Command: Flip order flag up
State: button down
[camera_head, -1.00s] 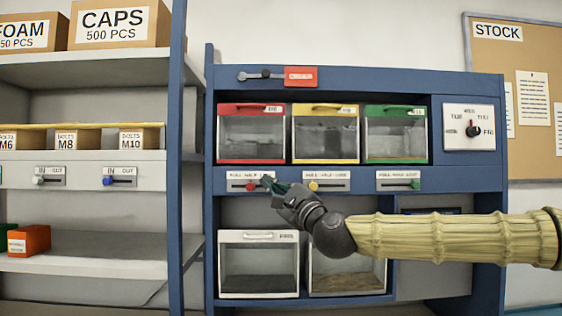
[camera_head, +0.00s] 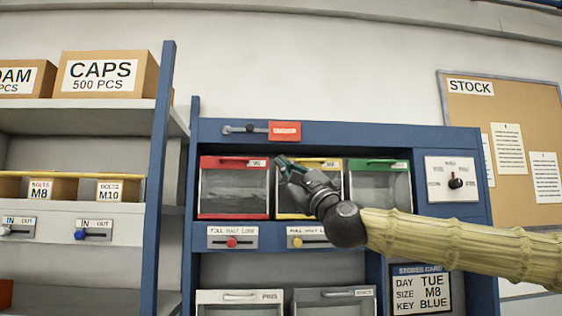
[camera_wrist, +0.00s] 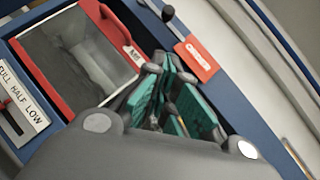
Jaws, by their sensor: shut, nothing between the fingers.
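The order flag is a red plate (camera_head: 285,131) at the right end of a dark bar with a black knob (camera_head: 250,128), on the blue top board of the cabinet. It lies flat to the side, pointing right. The red plate also shows in the wrist view (camera_wrist: 196,59), above and right of the fingers. My gripper (camera_head: 281,162) is shut and empty, with teal finger pads.
Red (camera_head: 234,204), yellow (camera_head: 287,207) and green (camera_head: 380,200) fronted bins sit below the flag. Slider plates with a red knob (camera_head: 231,242) and a yellow knob (camera_head: 297,242) are lower. A dial (camera_head: 456,183) is at right. A blue post (camera_head: 158,180) stands left.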

aim_at(253, 133)
jog(key=p+x, duration=0.3)
jog(key=x, duration=0.5)
jog(key=shift+w+a+r+p, duration=0.15)
jog(key=shift+a+r+p, duration=0.1)
jog(key=shift+r+p, duration=0.1)
jog(key=a+r, duration=0.1)
jog(key=a+r+p, duration=0.1)
jog(key=shift+s+r+p, duration=0.2)
jog(key=shift+r+p, duration=0.1)
jog(key=shift+w, duration=0.15)
jog(key=shift+d+r, duration=0.1)
jog(key=shift+r, duration=0.05)
jog(key=shift+r+n+g+y, duration=0.1)
jog(key=shift+n+g+y, duration=0.2)
jog(key=shift+n+g, duration=0.15)
